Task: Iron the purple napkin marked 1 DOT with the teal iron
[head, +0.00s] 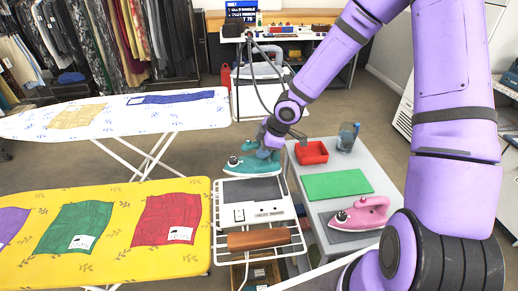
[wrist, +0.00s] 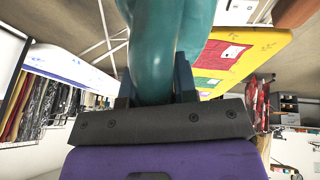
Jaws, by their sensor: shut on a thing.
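The teal iron (head: 252,162) is at the back of the grey iron rest on the wire rack (head: 265,250); whether it touches the rest is hard to tell. My gripper (head: 270,139) is shut on the iron's handle. In the wrist view the teal handle (wrist: 152,50) fills the space between the two fingers (wrist: 155,88). A purple napkin (head: 10,224) lies on the yellow ironing board (head: 120,262) at the left picture edge, partly cut off. No dot mark on it is readable.
On the yellow board lie a green napkin (head: 75,226) and a red napkin (head: 168,219). A white board (head: 190,115) stands behind. A pink iron (head: 360,213), green mat (head: 337,184), red tray (head: 311,152) and jug (head: 348,136) stand on the grey table (head: 385,186).

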